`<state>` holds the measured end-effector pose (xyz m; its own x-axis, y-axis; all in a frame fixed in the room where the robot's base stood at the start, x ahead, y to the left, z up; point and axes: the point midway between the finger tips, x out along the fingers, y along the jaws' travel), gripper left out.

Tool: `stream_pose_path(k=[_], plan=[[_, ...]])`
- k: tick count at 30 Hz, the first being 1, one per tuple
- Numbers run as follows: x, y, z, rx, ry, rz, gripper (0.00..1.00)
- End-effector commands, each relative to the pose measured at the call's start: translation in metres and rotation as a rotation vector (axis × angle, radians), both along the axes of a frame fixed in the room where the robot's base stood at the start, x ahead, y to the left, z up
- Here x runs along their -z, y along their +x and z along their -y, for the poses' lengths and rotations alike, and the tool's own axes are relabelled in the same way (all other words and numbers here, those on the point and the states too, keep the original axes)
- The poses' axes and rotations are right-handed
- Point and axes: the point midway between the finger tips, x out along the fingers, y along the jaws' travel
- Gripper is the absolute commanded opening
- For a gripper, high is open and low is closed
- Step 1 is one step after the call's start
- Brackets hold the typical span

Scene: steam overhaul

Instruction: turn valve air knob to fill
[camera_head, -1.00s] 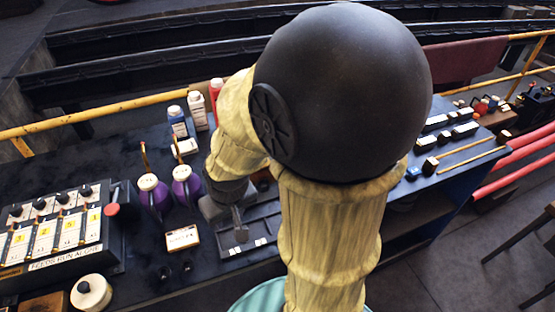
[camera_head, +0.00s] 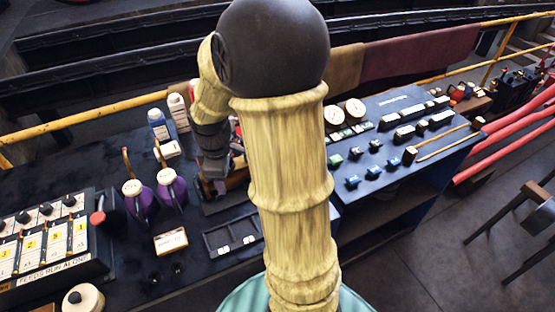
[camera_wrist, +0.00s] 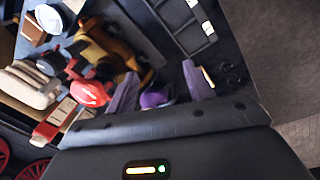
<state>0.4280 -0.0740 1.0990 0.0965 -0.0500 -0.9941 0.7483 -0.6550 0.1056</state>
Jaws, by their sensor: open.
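A blue panel (camera_head: 385,112) stands right of my arm in the head view, with two round gauges, green knobs (camera_head: 335,160) and blue knobs (camera_head: 352,182). I cannot read which of these, if any, is the valve air knob, or its setting. My gripper is mostly hidden behind my arm in the head view, over the bench by a dark tray. In the wrist view my gripper (camera_wrist: 160,78) is open, its two fingers apart, with no knob visible between the fingertips. A purple object (camera_wrist: 155,99) shows between the fingers.
Two purple oil cans (camera_head: 140,200), a blue bottle (camera_head: 160,125) and a white bottle (camera_head: 178,112) stand left of my arm. A labelled switch box (camera_head: 45,240) is at far left. The dark tray (camera_head: 232,235) lies close to my arm. Red pipes (camera_head: 500,145) run at right.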

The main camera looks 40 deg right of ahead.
Motion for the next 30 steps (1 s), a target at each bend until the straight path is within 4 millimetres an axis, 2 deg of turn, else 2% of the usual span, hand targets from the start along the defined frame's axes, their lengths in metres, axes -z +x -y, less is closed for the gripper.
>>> stream_pose_path(k=[3, 9, 15, 21, 24, 30], plan=[[-0.006, 0.018, 0.03, -0.205, -0.016, -0.039, 0.52], [-0.014, 0.04, 0.08, -0.549, -0.026, -0.09, 0.52], [-0.022, 0.051, 0.14, -0.877, -0.021, -0.116, 0.52], [-0.031, 0.052, 0.198, -1.155, -0.016, -0.118, 0.52], [-0.033, 0.05, 0.214, -1.233, -0.017, -0.116, 0.52], [-0.033, 0.049, 0.219, -1.269, -0.017, -0.116, 0.52]])
